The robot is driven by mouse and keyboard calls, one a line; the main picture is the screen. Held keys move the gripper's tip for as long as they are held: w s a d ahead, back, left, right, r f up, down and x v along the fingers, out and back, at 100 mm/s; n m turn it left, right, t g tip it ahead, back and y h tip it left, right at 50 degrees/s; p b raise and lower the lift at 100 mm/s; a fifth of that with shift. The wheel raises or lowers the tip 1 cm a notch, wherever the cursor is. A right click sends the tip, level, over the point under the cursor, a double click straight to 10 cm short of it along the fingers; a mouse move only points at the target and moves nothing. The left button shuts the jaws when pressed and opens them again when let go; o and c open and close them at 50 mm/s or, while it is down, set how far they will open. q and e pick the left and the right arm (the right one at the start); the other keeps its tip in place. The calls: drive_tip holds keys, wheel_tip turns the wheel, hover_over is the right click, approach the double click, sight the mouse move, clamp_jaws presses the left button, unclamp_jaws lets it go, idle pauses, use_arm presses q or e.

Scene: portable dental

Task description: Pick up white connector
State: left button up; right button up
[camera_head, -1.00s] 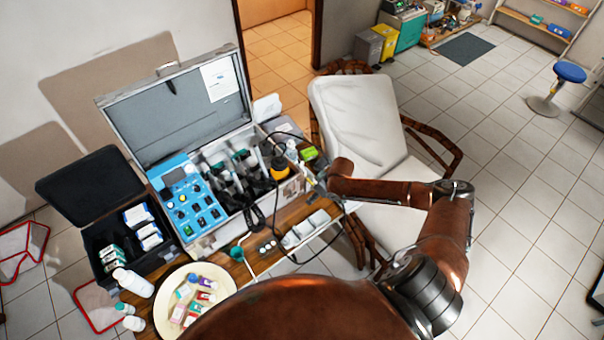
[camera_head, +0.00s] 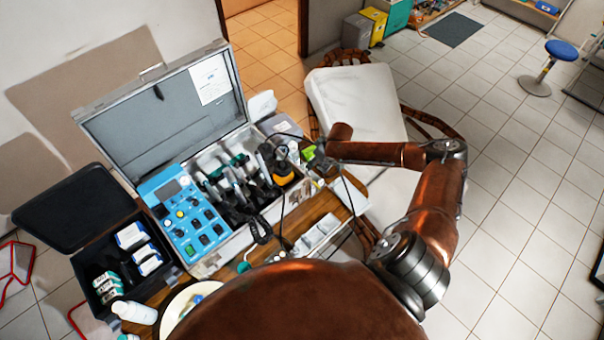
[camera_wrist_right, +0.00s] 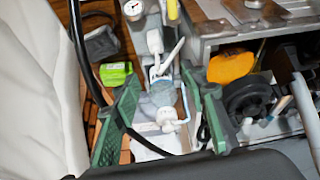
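My right gripper (camera_wrist_right: 162,112) is open in the wrist view, its green fingers wide apart. Between and beyond them are small white fittings with a translucent bluish part. One white piece (camera_wrist_right: 167,119) lies low between the fingers, and another white fitting (camera_wrist_right: 155,42) stands higher. I cannot tell which is the white connector, or whether either finger touches it. In the head view my right gripper (camera_head: 318,158) is at the right end of the metal case, and the connector is too small to make out. My left gripper is not in view.
A black cable (camera_wrist_right: 82,55) curves past the left finger. A green box (camera_wrist_right: 116,74) lies to the left, and an orange-topped item (camera_wrist_right: 231,66) to the right. The open metal case (camera_head: 228,222) holds several instruments. A white chair (camera_head: 350,95) stands behind the arm.

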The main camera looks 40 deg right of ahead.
sight(307, 172)
drive_tip(key=b+x, duration=0.2)
drive_tip(key=x, duration=0.1)
drive_tip(key=s+b+x, duration=0.1)
drive_tip(key=b+x, duration=0.1)
drive_tip(key=x, duration=0.1)
drive_tip(key=b+x, duration=0.2)
drive_tip(key=x, duration=0.1)
drive_tip(key=shift+s+f, duration=0.3)
drive_tip(key=shift+f, duration=0.1)
drive_tip(key=x, duration=0.5)
drive_tip(key=shift+w+d+f+b, duration=0.2)
drive_tip(key=shift+w+d+b, duration=0.15)
drive_tip(key=shift+w+d, duration=0.05)
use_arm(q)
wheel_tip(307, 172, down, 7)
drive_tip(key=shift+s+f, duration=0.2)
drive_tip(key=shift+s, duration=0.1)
use_arm(e)
clamp_jaws()
